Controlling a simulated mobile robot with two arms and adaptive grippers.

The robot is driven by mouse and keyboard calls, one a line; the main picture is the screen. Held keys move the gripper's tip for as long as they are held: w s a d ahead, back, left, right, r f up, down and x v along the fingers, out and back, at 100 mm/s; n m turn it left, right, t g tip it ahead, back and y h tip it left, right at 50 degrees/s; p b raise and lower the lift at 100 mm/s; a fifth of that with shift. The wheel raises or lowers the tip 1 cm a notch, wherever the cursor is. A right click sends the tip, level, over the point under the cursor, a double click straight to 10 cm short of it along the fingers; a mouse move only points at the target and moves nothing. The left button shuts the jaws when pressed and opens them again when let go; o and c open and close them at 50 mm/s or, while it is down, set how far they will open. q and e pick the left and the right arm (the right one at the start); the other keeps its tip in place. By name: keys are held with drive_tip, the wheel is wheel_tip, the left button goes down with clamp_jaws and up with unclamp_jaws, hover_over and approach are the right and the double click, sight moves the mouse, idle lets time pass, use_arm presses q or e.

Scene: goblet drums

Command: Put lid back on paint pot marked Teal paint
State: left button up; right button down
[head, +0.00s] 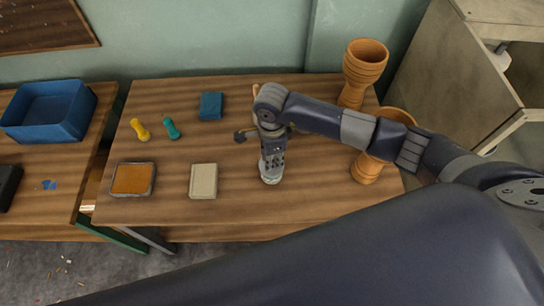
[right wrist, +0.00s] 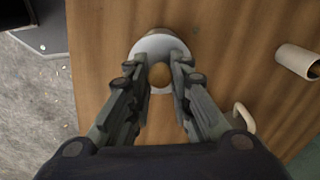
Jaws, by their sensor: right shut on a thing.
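My right gripper (right wrist: 162,78) is closed, in the right wrist view, around a pale round thing (right wrist: 160,43) with a brown round middle between the fingertips. It looks like a lid, but I cannot be sure. A pale cylinder (right wrist: 298,60) is at the right of that view; it may be a pot. No Teal paint marking is readable in either view. In the head view my right arm reaches over the middle of the table (head: 235,205) and hides what is under its wrist. My left gripper is not in view.
The table holds a yellow tool (head: 140,130), a teal tool (head: 170,128), a blue block (head: 211,106), a beige block (head: 203,181) and an orange-filled tray (head: 133,179). A blue bin (head: 48,125) is on the left table.

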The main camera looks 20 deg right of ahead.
drive_tip(key=shift+f+b, duration=0.2)
drive_tip(key=shift+b, duration=0.35)
idle(0.9)
drive_tip(key=c, duration=1.4)
unclamp_jaws()
drive_tip(key=shift+o, duration=0.2)
drive_tip(key=o, duration=0.5)
drive_tip(key=shift+r, duration=0.1)
drive_tip(key=shift+r+p, duration=2.15)
drive_tip(key=shift+r, duration=1.35)
